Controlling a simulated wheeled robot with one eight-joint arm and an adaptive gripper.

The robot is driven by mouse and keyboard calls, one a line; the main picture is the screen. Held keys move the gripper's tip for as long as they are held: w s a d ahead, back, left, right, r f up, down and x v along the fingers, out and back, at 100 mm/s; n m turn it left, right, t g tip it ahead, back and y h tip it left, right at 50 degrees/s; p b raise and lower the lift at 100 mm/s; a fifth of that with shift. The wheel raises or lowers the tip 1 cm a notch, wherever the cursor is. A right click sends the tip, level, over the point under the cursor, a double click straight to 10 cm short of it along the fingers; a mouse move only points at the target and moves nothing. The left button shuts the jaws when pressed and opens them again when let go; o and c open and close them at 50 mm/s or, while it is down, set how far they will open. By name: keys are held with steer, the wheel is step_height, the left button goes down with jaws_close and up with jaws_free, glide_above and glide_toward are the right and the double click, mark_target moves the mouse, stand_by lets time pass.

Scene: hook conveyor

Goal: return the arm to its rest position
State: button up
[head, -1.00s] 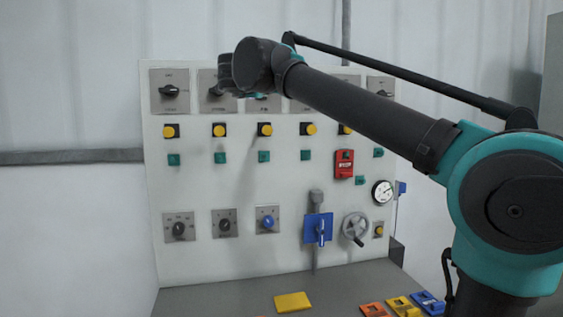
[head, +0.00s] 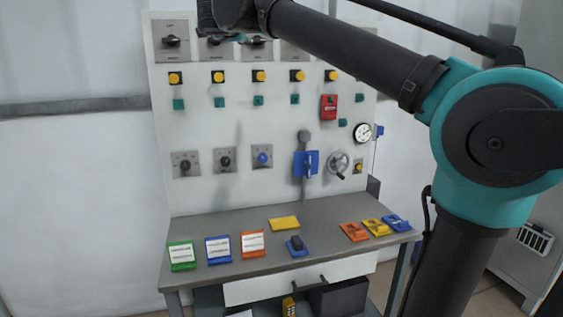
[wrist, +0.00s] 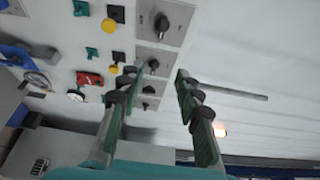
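My arm reaches from the right across the upper part of the head view, in front of a white control panel (head: 215,118). My gripper (wrist: 155,88) shows in the wrist view with its two green-padded fingers apart and nothing between them. In the head view the gripper is mostly cut off at the top edge, near the upper row of rotary switches (head: 172,41). I cannot tell how far the fingertips are from the panel.
A grey bench (head: 230,285) stands below the panel, bearing several coloured plates and a blue block with a black knob (head: 296,244). A red box (head: 328,107), gauge (head: 362,131) and handwheel (head: 338,165) are on the panel. A grey cabinet (head: 528,245) is at right.

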steer(key=w+f+n+y, duration=0.4)
steer(key=f+n+y, duration=0.65)
steer(key=f, duration=0.55)
steer(key=s+d+f+n+g+h, duration=0.1)
steer(key=s+d+f+n+g, duration=0.25)
steer(key=f, duration=0.75)
steer(key=s+d+f+n+g+h, duration=0.1)
steer(key=s+d+f+n+g, duration=0.2)
steer(key=f, duration=0.7)
steer(key=s+d+f+g+h, duration=0.2)
steer(key=s+d+f, duration=0.5)
steer(key=f, duration=0.4)
steer(key=s+d+f+n+g+h, duration=0.1)
steer(key=s+d+f+g+h, duration=0.1)
steer(key=s+d+f, duration=0.6)
steer(key=s+d+f+n+g+h, duration=0.1)
steer(key=s+d+f, duration=0.6)
steer(key=f, duration=0.7)
steer(key=shift+s+d+f+g+h, duration=0.25)
steer(key=shift+s+g+h, duration=0.6)
steer(key=shift+s+g, duration=0.35)
